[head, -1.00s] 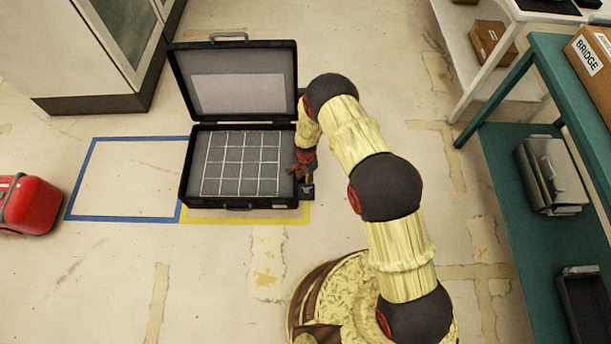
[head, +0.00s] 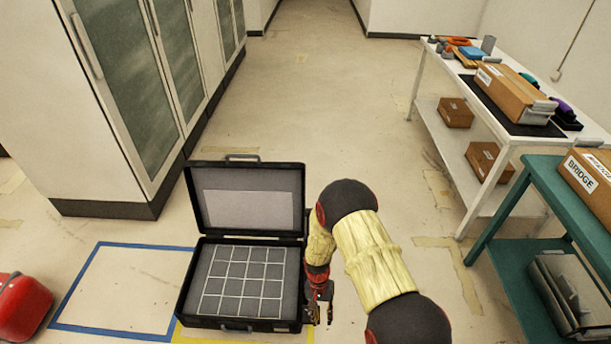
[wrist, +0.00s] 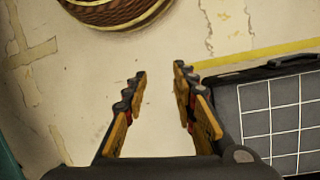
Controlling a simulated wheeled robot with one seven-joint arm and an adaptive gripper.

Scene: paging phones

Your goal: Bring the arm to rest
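My gripper (head: 321,303) hangs just right of an open black case (head: 243,323), beside its right wall in the head view. In the wrist view my gripper (wrist: 161,75) has its two fingers well apart, with only bare floor between them. The case (wrist: 293,66) shows at the right edge of that view, apart from the fingers. Its grey inside is marked with a white grid and looks empty. My arm reaches down from the lower right of the head view, bent at its joints.
A teal shelf (head: 545,175) and a white table (head: 425,62) with boxes stand on the right. Cabinets (head: 107,90) stand at the left. A red case (head: 22,308) lies near a blue floor outline (head: 100,244). The aisle floor ahead is clear.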

